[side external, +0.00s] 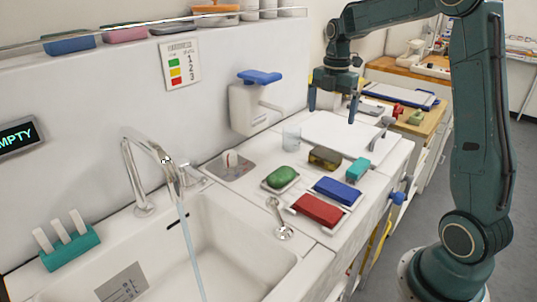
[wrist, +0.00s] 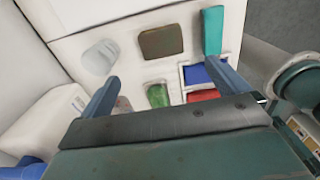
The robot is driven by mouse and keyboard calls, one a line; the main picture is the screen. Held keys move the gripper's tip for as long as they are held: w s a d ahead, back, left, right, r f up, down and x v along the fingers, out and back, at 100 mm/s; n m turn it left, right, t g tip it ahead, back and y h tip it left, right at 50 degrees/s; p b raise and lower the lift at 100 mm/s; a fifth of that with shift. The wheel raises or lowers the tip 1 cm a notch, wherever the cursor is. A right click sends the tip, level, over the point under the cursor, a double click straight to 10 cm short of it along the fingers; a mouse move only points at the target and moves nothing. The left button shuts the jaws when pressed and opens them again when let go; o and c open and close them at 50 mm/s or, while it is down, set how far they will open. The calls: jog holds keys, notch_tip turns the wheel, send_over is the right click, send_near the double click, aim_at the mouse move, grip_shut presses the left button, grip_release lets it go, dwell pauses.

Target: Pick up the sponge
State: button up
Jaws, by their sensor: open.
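A brown, rounded block (side external: 324,157) that looks like a sponge lies flat on the white counter, behind the green and blue items. It also shows in the wrist view (wrist: 161,42), beyond the fingertips near the top middle. My gripper (side external: 332,107) is above the counter with its fingers apart and pointing down, empty. In the wrist view my gripper (wrist: 163,75) has one finger at each side, and the brown block lies beyond the gap, untouched. A teal block (side external: 358,168) stands close by to the right of the brown one.
A green oval bar (side external: 281,177) on a dish, a blue block (side external: 337,190) and a red block (side external: 317,209) lie nearer the sink. A clear glass (side external: 291,138) stands left of the brown block. A soap dispenser (side external: 250,105) is on the wall. The white board behind is mostly clear.

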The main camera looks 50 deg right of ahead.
send_over(326, 153)
jog(key=shift+d+f, duration=0.1)
jog(key=shift+f, duration=3.85)
jog(key=shift+f, duration=2.6)
jog(key=c, duration=0.9)
